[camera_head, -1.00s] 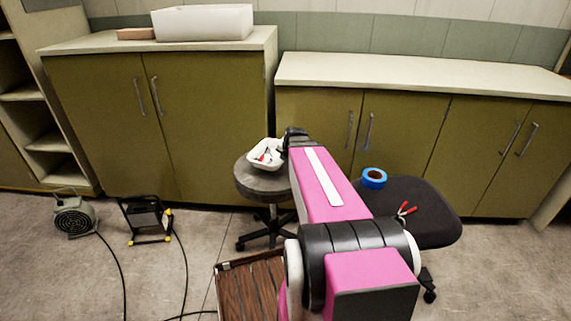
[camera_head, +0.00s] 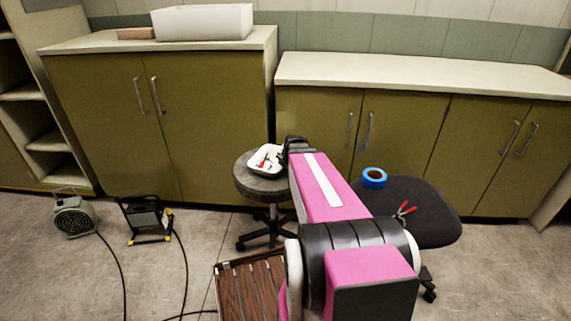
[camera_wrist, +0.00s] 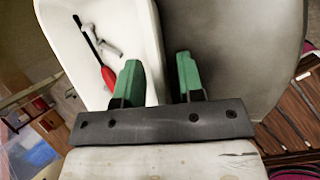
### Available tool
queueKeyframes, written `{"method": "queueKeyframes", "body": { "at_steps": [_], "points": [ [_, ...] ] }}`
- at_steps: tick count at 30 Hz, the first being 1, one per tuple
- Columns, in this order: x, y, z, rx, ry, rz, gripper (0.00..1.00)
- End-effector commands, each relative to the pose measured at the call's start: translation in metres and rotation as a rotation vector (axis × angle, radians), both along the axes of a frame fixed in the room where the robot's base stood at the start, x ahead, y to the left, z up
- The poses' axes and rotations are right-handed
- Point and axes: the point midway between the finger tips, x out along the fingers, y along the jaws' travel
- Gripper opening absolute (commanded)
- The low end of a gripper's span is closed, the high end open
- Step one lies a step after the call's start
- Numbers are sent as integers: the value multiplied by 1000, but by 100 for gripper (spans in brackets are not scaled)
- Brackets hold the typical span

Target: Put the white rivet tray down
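The white rivet tray (camera_head: 278,168) sits on the round grey stool (camera_head: 260,188); in the wrist view its white wall (camera_wrist: 147,30) runs between my fingers. It holds a red-and-black tool (camera_wrist: 95,52) and small grey pieces (camera_wrist: 100,40). My gripper (camera_wrist: 158,72) has two green fingers, one over the tray's inside and one outside its wall. They stand apart with a visible gap by the wall, so it looks open. In the head view my arm's end hides the tray's right side and the fingertips.
A dark chair (camera_head: 440,222) to the right carries blue tape (camera_head: 374,178) and red-handled pliers (camera_head: 405,210). A slatted wooden surface (camera_head: 248,290) is in front. Cabinets stand behind. A heater (camera_head: 74,216), work lamp (camera_head: 147,220) and cables lie on the left floor.

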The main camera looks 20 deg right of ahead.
Motion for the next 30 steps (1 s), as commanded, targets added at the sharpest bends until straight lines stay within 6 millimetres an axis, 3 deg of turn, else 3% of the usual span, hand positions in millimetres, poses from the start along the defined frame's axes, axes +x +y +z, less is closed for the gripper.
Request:
{"method": "queueKeyframes", "body": {
  "at_steps": [7, 21, 30],
  "points": [
    [-10, 0, 16, -1, -2, 0, 35],
    [-55, -4, 88, -1, -1, 0, 35],
    [-64, -3, 103, 11, 6, -15, 35]
  ]
}}
